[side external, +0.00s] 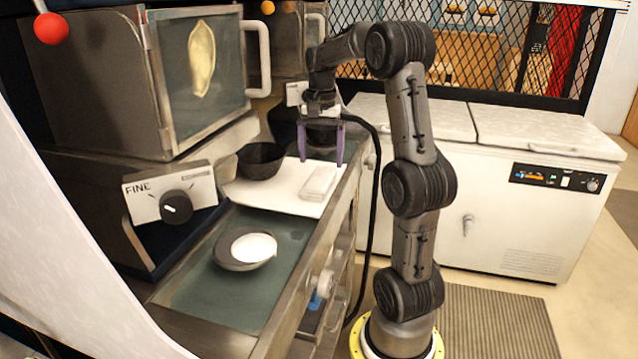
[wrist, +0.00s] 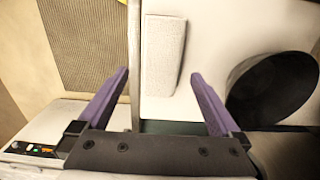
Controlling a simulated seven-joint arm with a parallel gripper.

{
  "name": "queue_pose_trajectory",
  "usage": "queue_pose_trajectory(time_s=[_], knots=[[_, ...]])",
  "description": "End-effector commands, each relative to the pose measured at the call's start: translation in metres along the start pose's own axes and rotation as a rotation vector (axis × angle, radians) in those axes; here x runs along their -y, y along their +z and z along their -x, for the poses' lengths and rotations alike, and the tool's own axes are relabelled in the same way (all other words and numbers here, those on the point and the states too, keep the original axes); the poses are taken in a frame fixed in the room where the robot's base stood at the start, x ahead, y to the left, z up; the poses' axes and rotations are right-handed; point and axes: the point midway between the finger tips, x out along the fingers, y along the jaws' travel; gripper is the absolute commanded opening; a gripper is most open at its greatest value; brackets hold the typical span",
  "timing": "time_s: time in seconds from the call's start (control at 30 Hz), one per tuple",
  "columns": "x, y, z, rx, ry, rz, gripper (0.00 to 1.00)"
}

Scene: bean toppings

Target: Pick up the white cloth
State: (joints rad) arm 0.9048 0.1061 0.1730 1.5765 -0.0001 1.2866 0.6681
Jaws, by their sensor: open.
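The white cloth (side external: 319,182) is a folded, narrow rectangle. It lies flat on a white board (side external: 261,197) on the counter. My gripper (side external: 320,162) has purple fingers, open and empty, above the board's back end by the cloth. It also shows in the wrist view (wrist: 160,75), with nothing between the fingers touching the cloth.
A black bowl (side external: 262,160) stands left of the cloth and shows close to the right finger in the wrist view (wrist: 275,88). A dark bowl with white contents (side external: 228,262) stands on the front counter. A steel oven (side external: 160,80) rises at left. The counter edge runs close beside the cloth.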

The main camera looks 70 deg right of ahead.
Motion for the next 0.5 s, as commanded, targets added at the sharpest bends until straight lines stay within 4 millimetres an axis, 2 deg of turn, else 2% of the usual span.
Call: queue_pose_trajectory(time_s=[0.23, 0.5], knots=[[0.001, 0.001, -0.018, 0.002, 0.001, 0.002, 1.0], [0.004, 0.001, -0.054, 0.001, 0.001, 0.002, 1.0]])
